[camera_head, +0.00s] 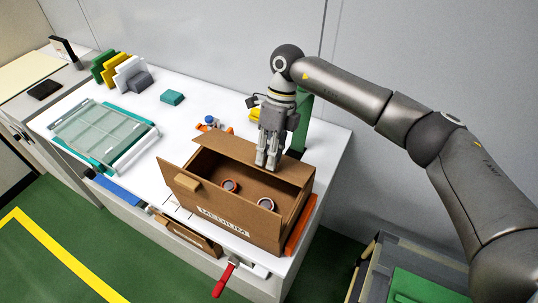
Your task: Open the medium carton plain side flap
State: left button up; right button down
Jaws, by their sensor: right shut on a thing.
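The medium carton (282,232) is a brown box with a white "MEDIUM" label (222,220) on its near face. It stands at the near right of the white table, and its top is at least partly open. A flap with a small tan block (188,182) stands out at its left. A plain flap (228,147) runs along its far side. My right gripper (267,162) points down at this plain flap, its fingers closed on the edge. Two round parts, one (229,186) and another (265,204), lie inside. My left gripper is out of view.
A teal-framed rack (104,131) stands on the table's left, with coloured panels (122,70) behind it. A teal block (172,97) lies at the back. An orange piece (298,228) borders the carton's right side. A red-handled clamp (224,278) sticks out at the front edge.

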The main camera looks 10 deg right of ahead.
dwell(0.9)
jog(key=c, duration=1.4)
grip_release()
jog(key=shift+r, duration=0.1)
jog(key=v, duration=1.2)
jog(key=shift+c, duration=0.3)
